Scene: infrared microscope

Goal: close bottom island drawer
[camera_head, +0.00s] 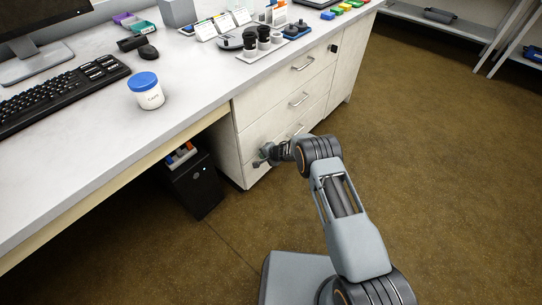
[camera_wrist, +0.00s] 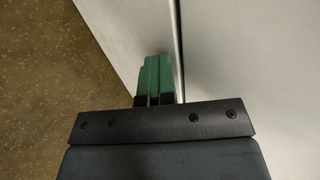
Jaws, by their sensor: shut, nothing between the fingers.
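The island drawer unit (camera_head: 285,82) is pale, with three stacked drawers and metal handles. The bottom drawer (camera_head: 312,119) looks roughly flush with those above in the head view; a small gap there cannot be judged. My arm hides part of its lower front. My gripper (camera_head: 262,160) is low beside the drawer front, near its left end. In the wrist view my gripper's green fingertips (camera_wrist: 158,75) are together and empty. They are close to a pale panel (camera_wrist: 125,35) with a dark seam (camera_wrist: 178,40) beside it. Whether they touch it is unclear.
A black box (camera_head: 193,185) stands under the worktop, left of the drawers. The worktop (camera_head: 190,90) above carries a keyboard, a blue-lidded jar (camera_head: 147,92) and small lab items. The brown floor (camera_head: 440,150) is open to the right.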

